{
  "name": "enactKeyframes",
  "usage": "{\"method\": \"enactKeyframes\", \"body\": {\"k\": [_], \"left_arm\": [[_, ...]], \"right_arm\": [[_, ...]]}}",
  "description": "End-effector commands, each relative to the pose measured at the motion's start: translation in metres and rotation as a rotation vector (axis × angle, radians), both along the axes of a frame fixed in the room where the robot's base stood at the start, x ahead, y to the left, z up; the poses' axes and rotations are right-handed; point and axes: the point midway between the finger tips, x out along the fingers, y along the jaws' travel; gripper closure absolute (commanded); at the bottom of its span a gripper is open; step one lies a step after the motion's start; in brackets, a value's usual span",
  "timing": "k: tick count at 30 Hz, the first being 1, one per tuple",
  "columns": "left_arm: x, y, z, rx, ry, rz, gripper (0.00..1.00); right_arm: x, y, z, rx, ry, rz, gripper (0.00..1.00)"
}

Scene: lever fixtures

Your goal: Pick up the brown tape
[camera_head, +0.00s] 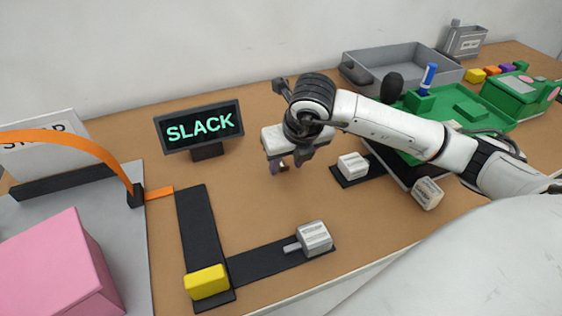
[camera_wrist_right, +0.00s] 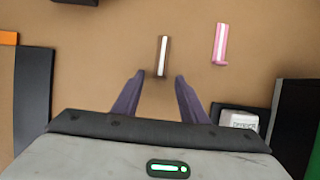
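The brown tape (camera_wrist_right: 162,57), a narrow dark brown piece with a white stripe, lies on the table in the right wrist view. It sits just ahead of my right gripper (camera_wrist_right: 158,78), roughly in line with the gap between the fingers. The right gripper is open, with nothing between its fingers. In the head view the right gripper (camera_head: 284,165) points down over the middle of the table, and I cannot make out the brown tape there. My left gripper is not in view.
A pink tape (camera_wrist_right: 220,44) lies right of the brown one. The SLACK display (camera_head: 200,126) stands left of my right gripper. In front are an L-shaped black track with a yellow block (camera_head: 206,281) and a grey block (camera_head: 314,238). A green fixture (camera_head: 458,105) stands at right.

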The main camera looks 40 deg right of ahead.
Motion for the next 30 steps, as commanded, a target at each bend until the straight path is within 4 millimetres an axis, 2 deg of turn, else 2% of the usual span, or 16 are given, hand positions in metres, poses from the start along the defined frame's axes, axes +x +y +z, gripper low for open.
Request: {"method": "enactKeyframes", "body": {"k": [8, 11, 15, 16, 26, 30], "left_arm": [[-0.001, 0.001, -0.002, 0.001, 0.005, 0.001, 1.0], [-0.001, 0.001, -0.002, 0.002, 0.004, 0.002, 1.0], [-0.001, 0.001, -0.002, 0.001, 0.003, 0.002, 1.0], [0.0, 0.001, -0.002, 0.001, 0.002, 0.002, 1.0], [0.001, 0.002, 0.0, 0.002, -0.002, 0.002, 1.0], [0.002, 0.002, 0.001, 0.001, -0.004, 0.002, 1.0]], "right_arm": [[0.002, 0.0, -0.005, -0.001, -0.001, 0.001, 0.61], [0.002, 0.0, -0.004, -0.001, -0.001, 0.001, 0.74], [0.002, 0.0, -0.004, -0.001, -0.001, 0.001, 0.98], [0.002, 0.0, -0.004, -0.001, -0.001, 0.001, 1.0], [0.002, 0.0, -0.003, 0.0, -0.002, 0.001, 1.0], [0.003, 0.0, 0.011, 0.001, -0.004, 0.001, 1.0]]}}
